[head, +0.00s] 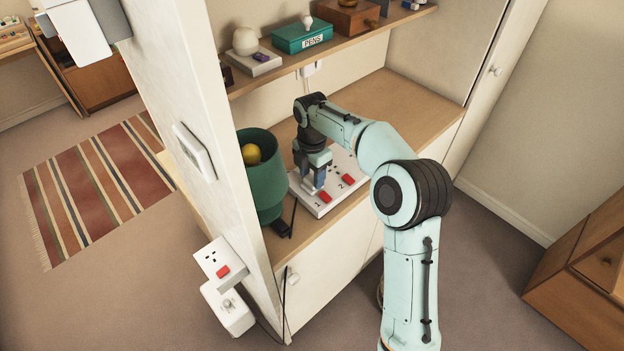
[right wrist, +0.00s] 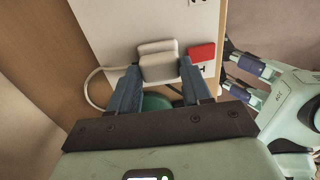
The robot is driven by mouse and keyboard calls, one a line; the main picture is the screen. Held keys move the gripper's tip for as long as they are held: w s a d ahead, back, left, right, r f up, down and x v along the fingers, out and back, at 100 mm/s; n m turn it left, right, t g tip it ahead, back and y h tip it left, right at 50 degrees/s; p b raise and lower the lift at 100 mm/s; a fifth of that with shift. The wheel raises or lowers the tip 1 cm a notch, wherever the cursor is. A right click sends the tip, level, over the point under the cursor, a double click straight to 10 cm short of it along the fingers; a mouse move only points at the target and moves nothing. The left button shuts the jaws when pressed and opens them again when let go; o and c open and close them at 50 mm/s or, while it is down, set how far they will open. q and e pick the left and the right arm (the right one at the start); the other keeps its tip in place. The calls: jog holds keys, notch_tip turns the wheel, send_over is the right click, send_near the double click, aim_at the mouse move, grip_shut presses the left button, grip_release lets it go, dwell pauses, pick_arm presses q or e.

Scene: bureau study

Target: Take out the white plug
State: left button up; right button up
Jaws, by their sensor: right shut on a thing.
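The white plug (right wrist: 158,68) is at the white socket board (head: 351,181), by the red switch marked 1. The right wrist view shows it between the fingers of my right gripper (right wrist: 160,88), which is shut on it. A white cord (right wrist: 92,88) curves away from it to the left. In the head view my right gripper (head: 313,182) points down over the board and mostly hides the plug. I cannot tell whether its pins are in the socket. My left gripper (right wrist: 245,80) shows at the right of the right wrist view, its fingers apart and empty.
A green pot (head: 262,185) with a yellow thing inside stands left of the board, next to the partition. A shelf (head: 340,52) with boxes hangs above. A wall socket (head: 219,262) and white device (head: 230,307) are at lower left. The counter (head: 405,103) behind the board is clear.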

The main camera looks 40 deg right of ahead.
notch_tip(320, 180, up, 18)
jog(key=p, duration=0.4)
pick_arm(q)
jog(key=w+r, duration=0.5)
jog(key=shift+w+r+t, duration=0.15)
jog(key=shift+w+t, duration=0.05)
jog(key=shift+t, duration=0.2)
pick_arm(e)
notch_tip(320, 180, up, 5)
send_over(311, 178)
jog(key=shift+s+r, duration=0.1)
jog(key=shift+s, duration=0.05)
